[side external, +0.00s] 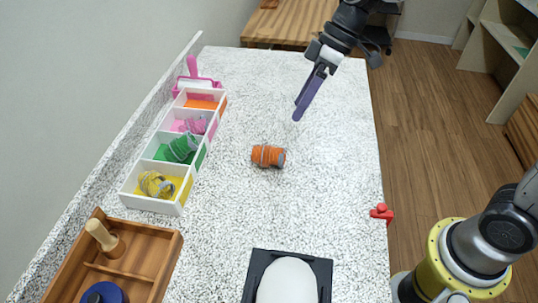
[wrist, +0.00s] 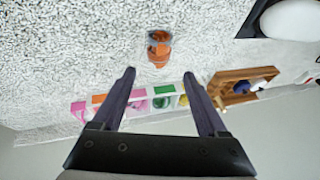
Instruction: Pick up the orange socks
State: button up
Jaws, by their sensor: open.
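The orange socks (side external: 268,156) are a rolled bundle with grey ends, lying alone on the speckled counter near the middle. They also show in the wrist view (wrist: 159,48), ahead of and between the fingertips. My gripper (side external: 298,115) is above the counter, up and to the right of the socks in the side view, apart from them. In the wrist view my gripper (wrist: 160,73) has its two dark fingers spread wide with nothing between them.
A white divided box (side external: 152,204) at the left holds yellow, green and pink sock rolls; its orange compartment (side external: 201,103) is empty. A wooden tray (side external: 168,248), a black tray (side external: 258,262) and a red object (side external: 382,212) stand nearer. Counter around the socks is clear.

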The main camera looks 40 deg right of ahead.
aim_at(275, 148)
jog(key=x, duration=1.3)
jog(key=shift+f, duration=0.1)
jog(key=c, duration=1.1)
